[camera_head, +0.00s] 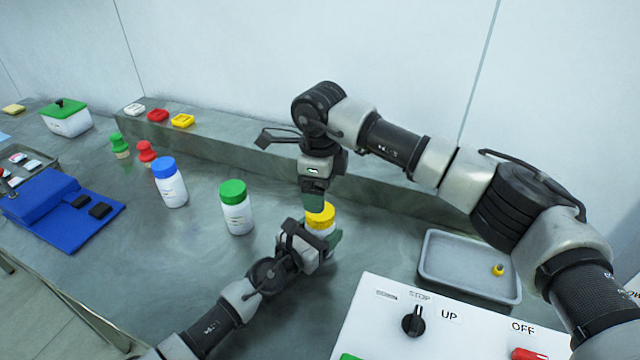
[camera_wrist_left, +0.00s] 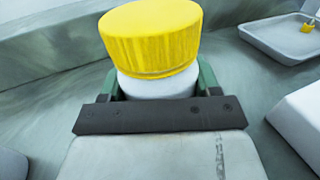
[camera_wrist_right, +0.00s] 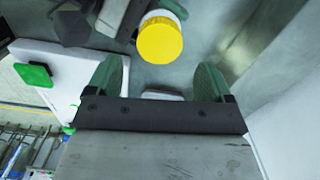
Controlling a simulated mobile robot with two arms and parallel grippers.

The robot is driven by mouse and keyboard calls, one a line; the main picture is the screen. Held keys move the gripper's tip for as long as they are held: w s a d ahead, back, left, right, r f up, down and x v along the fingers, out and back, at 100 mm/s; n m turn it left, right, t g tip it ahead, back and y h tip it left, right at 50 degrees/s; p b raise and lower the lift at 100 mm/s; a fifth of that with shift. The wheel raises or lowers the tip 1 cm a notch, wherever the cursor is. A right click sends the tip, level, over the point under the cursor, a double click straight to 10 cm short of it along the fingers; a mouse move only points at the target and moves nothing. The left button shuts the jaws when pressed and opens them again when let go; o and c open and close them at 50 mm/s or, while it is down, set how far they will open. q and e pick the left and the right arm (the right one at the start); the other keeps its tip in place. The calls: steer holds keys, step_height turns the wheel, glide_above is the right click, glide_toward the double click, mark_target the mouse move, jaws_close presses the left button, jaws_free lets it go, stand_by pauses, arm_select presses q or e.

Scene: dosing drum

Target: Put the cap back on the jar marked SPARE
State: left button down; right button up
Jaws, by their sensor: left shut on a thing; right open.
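A white jar (camera_head: 322,229) with a yellow cap (camera_head: 320,214) stands on the bench, and my left gripper (camera_head: 322,242) is shut around its body. In the left wrist view the yellow cap (camera_wrist_left: 152,38) covers the top of the white jar (camera_wrist_left: 157,84); I cannot tell how tightly it sits. My right gripper (camera_head: 315,201) points down from above, close to the cap. In the right wrist view its fingers (camera_wrist_right: 160,80) are apart, with nothing between them, and the cap (camera_wrist_right: 160,40) lies beyond the fingertips. No SPARE marking is legible.
A green-capped jar (camera_head: 236,208) and a blue-capped jar (camera_head: 170,183) stand to the left. A grey tray (camera_head: 440,285) with a small yellow item (camera_head: 498,270) is at the right. A white control panel (camera_head: 375,320) is in front. A raised ledge (camera_head: 225,148) runs behind.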

steer(key=r+n, duration=0.2)
steer(key=n, duration=0.1)
steer(key=shift+f, duration=0.1)
steer(key=shift+f, duration=3.95)
steer(key=c, duration=0.9)
steer(key=o, duration=1.1)
steer(key=shift+c, duration=0.2)
step_height(320, 180, up, 12)
